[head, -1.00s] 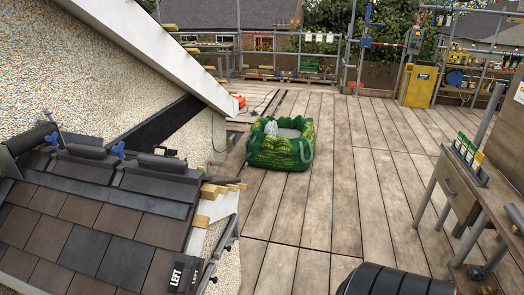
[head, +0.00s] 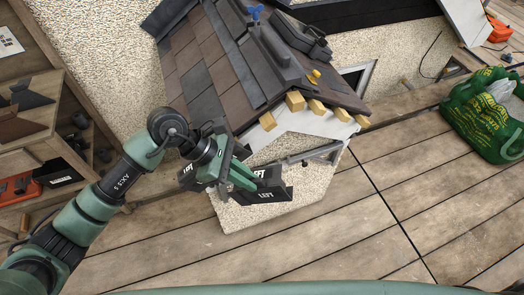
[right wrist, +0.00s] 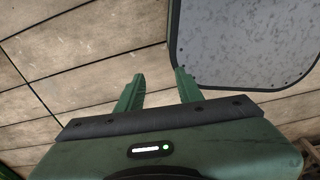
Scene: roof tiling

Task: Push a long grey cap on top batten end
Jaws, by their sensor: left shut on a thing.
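My left gripper (head: 238,180) is shut on a dark grey cap (head: 268,194) marked LEFT, in the middle of the head view. The cap is held in front of the gable wall, below and apart from the roof edge. Several pale yellow batten ends stick out along the gable edge. The one at the peak (head: 295,100) is bare, and another (head: 268,121) is lower on the left slope. My right gripper (right wrist: 158,92) shows only in the right wrist view, with its green fingers apart and nothing between them.
Dark roof tiles (head: 190,65) lie above the gable. A green bag (head: 485,112) stands on the boards at right. A wooden shelf unit (head: 30,120) is at left. The plank deck (head: 290,248) is clear in front. A grey speckled panel (right wrist: 245,40) is near my right gripper.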

